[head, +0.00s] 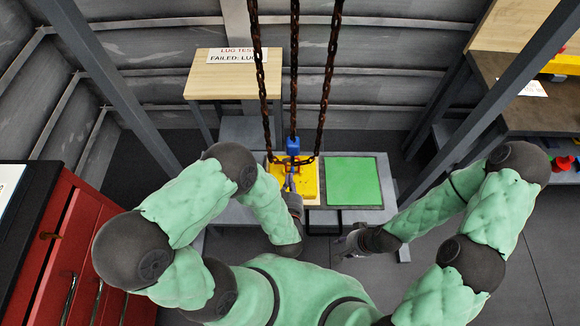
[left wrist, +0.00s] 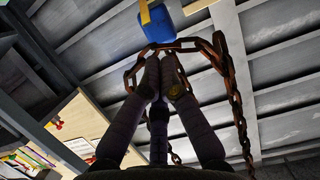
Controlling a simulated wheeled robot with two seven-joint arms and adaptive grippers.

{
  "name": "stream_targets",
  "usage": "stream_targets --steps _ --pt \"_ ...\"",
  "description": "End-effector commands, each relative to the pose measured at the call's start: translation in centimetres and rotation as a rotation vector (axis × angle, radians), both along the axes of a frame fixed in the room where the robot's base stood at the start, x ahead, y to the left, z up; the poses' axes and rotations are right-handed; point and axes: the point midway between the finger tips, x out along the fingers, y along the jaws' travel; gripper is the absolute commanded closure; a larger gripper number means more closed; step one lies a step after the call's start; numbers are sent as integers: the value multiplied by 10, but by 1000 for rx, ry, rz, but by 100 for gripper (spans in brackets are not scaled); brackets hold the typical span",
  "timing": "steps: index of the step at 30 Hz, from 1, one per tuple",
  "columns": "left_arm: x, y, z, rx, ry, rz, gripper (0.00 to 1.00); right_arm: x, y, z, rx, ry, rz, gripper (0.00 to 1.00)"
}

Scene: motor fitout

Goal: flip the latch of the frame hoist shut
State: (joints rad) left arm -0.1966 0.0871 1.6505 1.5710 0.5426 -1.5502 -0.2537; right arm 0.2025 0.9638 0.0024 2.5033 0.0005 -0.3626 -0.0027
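The frame hoist's rusty chains (head: 294,75) hang down to a blue block (head: 292,146) above a yellow part (head: 306,181) on the low bench. In the left wrist view the blue block (left wrist: 156,32) has a yellow strip (left wrist: 145,12), perhaps the latch, at its top edge. My left gripper (head: 289,184) is just below the blue block. In the left wrist view its fingertips (left wrist: 161,64) are together, close to the chain loop (left wrist: 185,48), with nothing clearly between them. Contact with the chain is unclear. My right gripper (head: 346,240) is low at the bench's front edge; its fingers are too small to read.
A green mat (head: 352,181) lies on the bench right of the yellow part. A wooden-topped table (head: 225,82) with a sign stands behind. A red cabinet (head: 58,255) is at left, a dark workbench (head: 520,95) at right. Grey posts flank the bench.

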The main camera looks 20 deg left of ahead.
Motion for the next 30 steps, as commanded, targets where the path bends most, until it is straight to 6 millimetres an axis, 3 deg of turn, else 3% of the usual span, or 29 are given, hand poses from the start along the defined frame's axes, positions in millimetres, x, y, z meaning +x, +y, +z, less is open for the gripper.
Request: stream_targets --steps 18,30 --pt "81 24 -25 0 -1 2 100 0 0 -36 0 0 0 60" --pt "89 26 -26 0 1 0 100 0 0 -38 0 0 0 60"
